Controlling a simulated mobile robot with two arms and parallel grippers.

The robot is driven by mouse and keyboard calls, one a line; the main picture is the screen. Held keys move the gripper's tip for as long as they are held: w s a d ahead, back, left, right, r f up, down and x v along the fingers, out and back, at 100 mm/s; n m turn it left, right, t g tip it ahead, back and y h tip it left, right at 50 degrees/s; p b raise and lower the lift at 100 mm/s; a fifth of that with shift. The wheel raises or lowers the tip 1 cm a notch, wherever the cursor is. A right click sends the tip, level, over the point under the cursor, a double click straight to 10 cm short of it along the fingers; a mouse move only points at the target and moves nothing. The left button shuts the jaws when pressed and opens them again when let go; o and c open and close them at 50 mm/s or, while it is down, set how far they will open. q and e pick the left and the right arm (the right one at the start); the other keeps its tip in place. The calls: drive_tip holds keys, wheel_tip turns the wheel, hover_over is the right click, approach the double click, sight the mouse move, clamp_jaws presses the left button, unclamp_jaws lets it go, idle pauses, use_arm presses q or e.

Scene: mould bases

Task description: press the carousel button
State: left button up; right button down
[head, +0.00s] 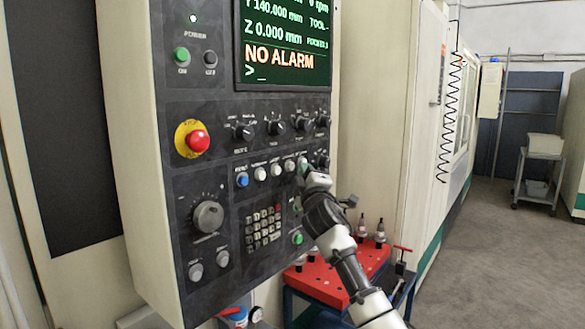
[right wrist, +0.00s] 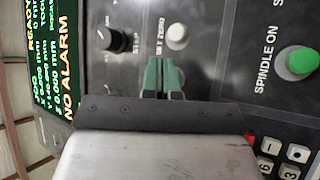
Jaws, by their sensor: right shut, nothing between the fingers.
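The control panel (head: 225,130) stands in the middle left of the head view. A row of small buttons runs across it, with a blue button (head: 242,180) at its left end and white buttons (head: 275,169) to the right. I cannot read which is the carousel button. My right gripper (head: 303,168) is at the right end of this row, its fingers shut and empty. In the right wrist view, the green fingertips (right wrist: 162,75) are close to the panel face, beside a white button (right wrist: 178,35). Contact cannot be told. Anything behind the fingertips is hidden. My left gripper is not in view.
A red emergency stop (head: 197,140), a row of black knobs (head: 276,128) and a green spindle button (right wrist: 302,62) are also on the panel. The screen (head: 285,45) reads NO ALARM. A red-topped cart (head: 318,279) holding tools stands below right. Open floor (head: 500,260) lies at right.

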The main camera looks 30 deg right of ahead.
drive_tip(key=shift+w, duration=0.1)
idle(0.6)
drive_tip(key=shift+w+a, duration=0.2)
drive_tip(key=shift+w, duration=0.1)
drive_tip(key=shift+w+a+b, duration=0.1)
drive_tip(key=shift+w+b, duration=0.2)
drive_tip(key=shift+b, duration=0.15)
idle(0.6)
drive_tip(key=shift+s, duration=0.1)
drive_tip(key=shift+s+d+p, duration=0.3)
drive_tip(key=shift+s+p, duration=0.2)
drive_tip(key=shift+s, duration=0.15)
drive_tip(key=s, duration=0.1)
drive_tip(key=s+d+p, duration=0.1)
drive_tip(key=s, duration=0.1)
drive_tip(key=s+d+p, duration=0.1)
drive_tip(key=shift+s, duration=0.3)
